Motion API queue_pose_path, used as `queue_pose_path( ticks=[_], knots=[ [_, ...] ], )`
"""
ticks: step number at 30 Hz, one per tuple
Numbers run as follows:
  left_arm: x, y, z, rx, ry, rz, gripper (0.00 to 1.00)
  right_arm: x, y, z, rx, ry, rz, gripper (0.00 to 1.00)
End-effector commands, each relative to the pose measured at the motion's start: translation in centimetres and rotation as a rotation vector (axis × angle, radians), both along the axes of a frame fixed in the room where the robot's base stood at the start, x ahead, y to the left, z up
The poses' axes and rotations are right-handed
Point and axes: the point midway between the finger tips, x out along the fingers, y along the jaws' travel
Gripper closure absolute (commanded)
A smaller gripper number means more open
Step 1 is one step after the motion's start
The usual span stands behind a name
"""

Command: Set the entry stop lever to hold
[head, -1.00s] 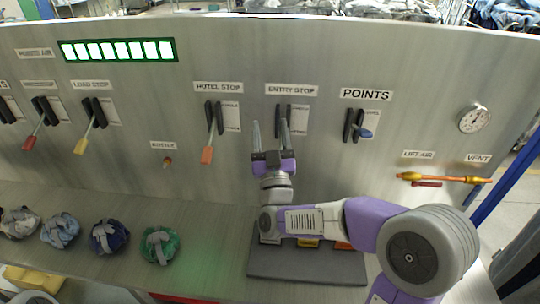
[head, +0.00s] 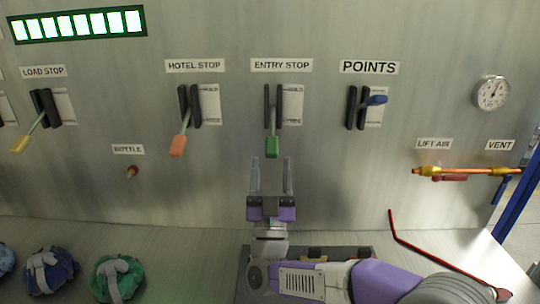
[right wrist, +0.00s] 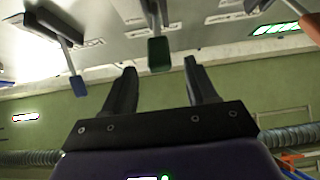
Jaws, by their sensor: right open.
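The entry stop lever has a green handle (head: 272,147) and sits under the ENTRY STOP label (head: 281,65). Its handle hangs down, toward the lower mark of the plate (head: 292,105) beside it; the upper mark seems to read HOLD. My right gripper (head: 271,176) is open and empty, pointing up just below the green handle, apart from it. In the right wrist view the green handle (right wrist: 159,54) shows beyond and between the two open fingers (right wrist: 160,78). My left gripper is not in view.
The hotel stop lever (head: 178,146) with an orange handle is to the left, and the blue points lever (head: 376,100) to the right. A red bent rod (head: 420,250) and copper pipe (head: 450,171) are at the right. Bundled bags (head: 117,278) lie on the left ledge.

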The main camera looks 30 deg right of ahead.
Motion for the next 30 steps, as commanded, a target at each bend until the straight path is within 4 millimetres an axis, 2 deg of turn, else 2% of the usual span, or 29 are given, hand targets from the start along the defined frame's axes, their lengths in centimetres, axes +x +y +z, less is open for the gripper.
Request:
queue_pose_path(
  ticks=[4,12,18,29,30],
  knots=[
    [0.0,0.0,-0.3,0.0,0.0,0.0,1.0,0.3,-0.2,0.1,0.0,-0.006,-0.003,0.43],
    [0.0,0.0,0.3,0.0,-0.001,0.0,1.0,2.7,-1.8,3.1,0.0,-0.006,-0.004,0.43],
    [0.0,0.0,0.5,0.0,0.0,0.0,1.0,4.1,-2.6,4.6,0.0,-0.004,-0.002,0.43],
    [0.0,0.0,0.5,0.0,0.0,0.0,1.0,4.5,-2.8,5.0,0.0,-0.002,-0.001,0.43],
    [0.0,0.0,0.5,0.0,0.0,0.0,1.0,4.5,-2.8,5.0,0.0,-0.002,-0.001,0.46]
  ],
)
